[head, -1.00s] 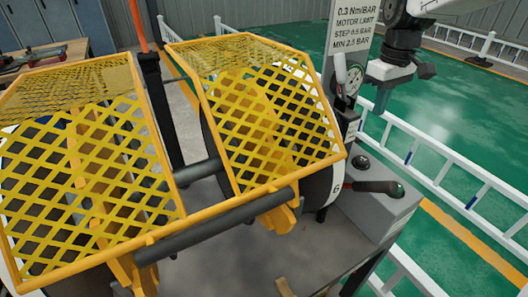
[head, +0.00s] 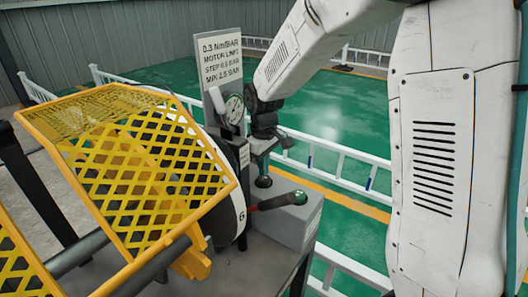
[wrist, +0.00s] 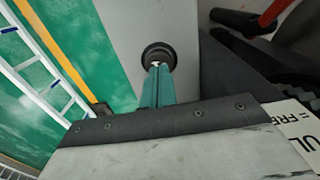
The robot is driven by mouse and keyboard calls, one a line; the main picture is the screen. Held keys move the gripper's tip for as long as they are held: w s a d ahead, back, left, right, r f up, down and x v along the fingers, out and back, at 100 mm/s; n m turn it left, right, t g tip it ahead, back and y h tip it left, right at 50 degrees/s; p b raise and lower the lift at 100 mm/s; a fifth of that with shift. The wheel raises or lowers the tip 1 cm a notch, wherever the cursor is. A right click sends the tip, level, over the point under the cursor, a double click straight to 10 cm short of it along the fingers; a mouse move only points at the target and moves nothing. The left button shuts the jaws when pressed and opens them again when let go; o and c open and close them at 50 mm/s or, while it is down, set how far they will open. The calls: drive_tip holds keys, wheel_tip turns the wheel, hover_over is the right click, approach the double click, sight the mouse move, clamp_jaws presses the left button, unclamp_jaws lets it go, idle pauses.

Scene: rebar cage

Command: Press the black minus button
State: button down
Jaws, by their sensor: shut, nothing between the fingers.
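A round black button (head: 263,182) stands on top of the grey control box (head: 285,225) in the head view. It also shows in the wrist view as a black disc (wrist: 158,55) just past my fingertips. I cannot read a minus mark on it. My gripper (head: 262,172) points down right above the button, with its teal fingers shut and nothing between them. In the wrist view the tips of my gripper (wrist: 158,68) overlap the button's near edge and hide part of it. I cannot tell whether they touch it.
A gauge (head: 235,108) and a lettered sign (head: 222,65) rise behind. A yellow mesh guard (head: 150,175) stands at left. White railings (head: 340,160) run behind on green floor.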

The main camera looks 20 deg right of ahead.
sight(264, 179)
drive_tip(key=shift+f, duration=0.6)
drive_tip(key=shift+s+f, duration=0.1)
drive_tip(key=shift+f, duration=0.9)
drive_tip(key=shift+r, duration=0.1)
wheel_tip(264, 179, up, 14)
idle(1.0)
